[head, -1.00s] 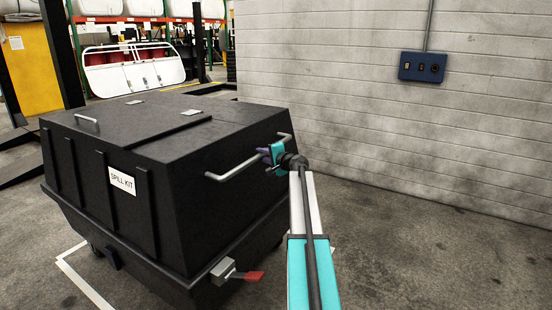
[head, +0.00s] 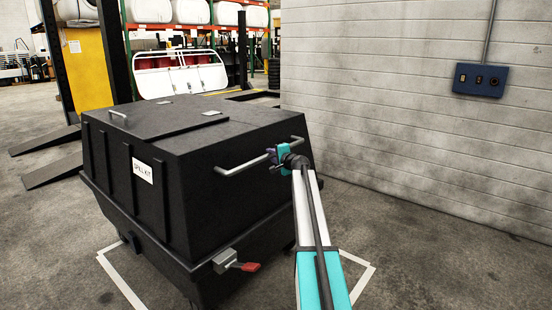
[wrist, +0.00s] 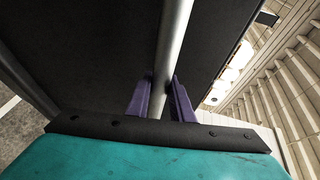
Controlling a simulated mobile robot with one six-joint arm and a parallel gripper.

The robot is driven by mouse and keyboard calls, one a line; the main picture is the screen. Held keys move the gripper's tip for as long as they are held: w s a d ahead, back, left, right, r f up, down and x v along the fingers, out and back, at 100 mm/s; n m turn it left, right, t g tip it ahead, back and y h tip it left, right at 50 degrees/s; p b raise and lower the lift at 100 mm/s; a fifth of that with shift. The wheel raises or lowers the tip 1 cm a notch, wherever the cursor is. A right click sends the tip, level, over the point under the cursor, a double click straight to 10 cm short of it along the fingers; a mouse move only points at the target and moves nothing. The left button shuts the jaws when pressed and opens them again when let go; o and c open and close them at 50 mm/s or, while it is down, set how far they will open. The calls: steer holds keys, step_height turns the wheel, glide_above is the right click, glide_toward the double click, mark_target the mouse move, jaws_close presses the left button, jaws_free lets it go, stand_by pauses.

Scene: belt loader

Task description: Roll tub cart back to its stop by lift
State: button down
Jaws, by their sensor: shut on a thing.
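The tub cart (head: 235,155) is a black lidded tub with a white "SPILL KIT" label, standing in the middle of the head view. Its grey push handle (head: 245,162) runs along the near end. My gripper (head: 281,156) is at the right part of this handle. In the wrist view the purple fingers of my gripper (wrist: 160,98) sit on both sides of the handle bar (wrist: 172,45), shut on it. A red-tipped lever (head: 243,266) sticks out low on the cart. White floor lines (head: 120,278) show on the left and right of the cart's base. The cart's wheels are mostly hidden.
A pale block wall (head: 400,110) with a blue switch box (head: 479,79) stands on the right. A yellow lift cabinet (head: 87,68), dark lift posts and ramps (head: 55,170) are behind at left. Bare floor (head: 430,255) lies at right.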

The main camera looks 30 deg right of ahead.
mark_target(262, 152)
steer(key=w, duration=0.2)
steer(key=w+a, duration=0.1)
steer(key=w, duration=0.1)
steer(key=c, duration=1.6)
jaws_free()
steer(key=shift+s, duration=0.1)
steer(key=shift+o, duration=0.2)
steer(key=shift+s+a, duration=0.1)
steer(key=s+a+r, duration=0.1)
steer(key=s+r, duration=0.1)
steer(key=s, duration=1.1)
steer(key=shift+s+r, duration=0.15)
steer(key=shift+r, duration=0.1)
steer(key=shift+a, duration=0.1)
